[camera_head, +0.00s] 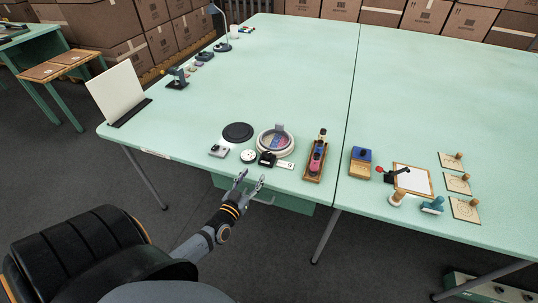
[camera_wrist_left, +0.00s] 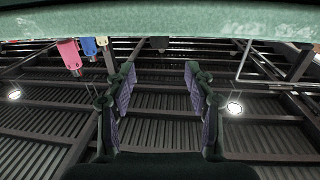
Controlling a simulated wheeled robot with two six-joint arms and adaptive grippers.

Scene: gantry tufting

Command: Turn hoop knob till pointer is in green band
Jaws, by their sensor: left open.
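The round hoop (camera_head: 277,141) lies near the front edge of the table, with a pale rim and blue and pink inside. A small black part (camera_head: 267,159) that may be its knob sits at its front rim, beside a white plate (camera_head: 286,165) with a dark mark. A pointer and a green band are too small to make out. My left gripper (camera_head: 250,182) is open and empty, at the table's front edge, nearer to me than the hoop and apart from it. Its two spread fingers also show in the left wrist view (camera_wrist_left: 158,88). My right gripper is out of view.
A black disc (camera_head: 238,132), a small white round piece (camera_head: 248,156) and a grey block (camera_head: 219,150) lie left of the hoop. A wooden tray (camera_head: 313,172) with a pink item stands right. The mint table (camera_head: 290,70) is clear behind.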

